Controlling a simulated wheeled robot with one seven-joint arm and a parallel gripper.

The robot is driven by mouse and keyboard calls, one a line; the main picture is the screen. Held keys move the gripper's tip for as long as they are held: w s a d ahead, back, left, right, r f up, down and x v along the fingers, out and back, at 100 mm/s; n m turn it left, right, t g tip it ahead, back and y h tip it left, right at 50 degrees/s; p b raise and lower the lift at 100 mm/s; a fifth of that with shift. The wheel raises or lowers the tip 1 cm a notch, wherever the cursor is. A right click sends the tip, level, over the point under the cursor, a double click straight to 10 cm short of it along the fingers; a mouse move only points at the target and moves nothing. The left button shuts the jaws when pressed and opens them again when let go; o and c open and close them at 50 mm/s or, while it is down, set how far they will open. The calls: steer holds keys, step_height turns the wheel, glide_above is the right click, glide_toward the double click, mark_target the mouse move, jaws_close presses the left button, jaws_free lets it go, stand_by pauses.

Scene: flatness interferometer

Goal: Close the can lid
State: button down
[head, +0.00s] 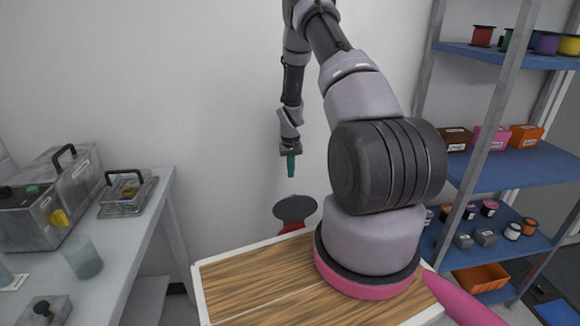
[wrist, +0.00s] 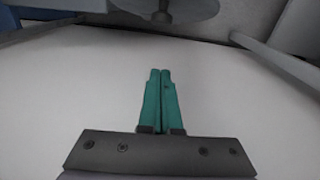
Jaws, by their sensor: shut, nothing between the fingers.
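Behind the far edge of the wooden top stands a red body (head: 292,227) with a grey round disc (head: 295,208) above it. This looks like the can with its lid, but most of the body is hidden behind the wooden top. I cannot tell for sure how far the lid is raised. My gripper (head: 291,165) points down above the disc, clearly apart from it. Its green fingers (wrist: 161,100) are together and empty. A grey disc (wrist: 190,8) with a short stem is cut off at the top of the wrist view; I cannot tell if it is the lid.
A wooden top (head: 270,280) with a white rim lies in front of the can. A bench (head: 150,215) with metal boxes, a clear container and a cup (head: 83,258) is at the left. Blue shelves (head: 520,165) with spools and bins stand at the right. A wall is behind.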

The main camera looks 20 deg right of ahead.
mark_target(294, 206)
steer(key=s+f, duration=0.3)
steer(key=f, duration=0.2)
steer(key=shift+s+a+f, duration=0.3)
steer(key=shift+a+f, duration=0.05)
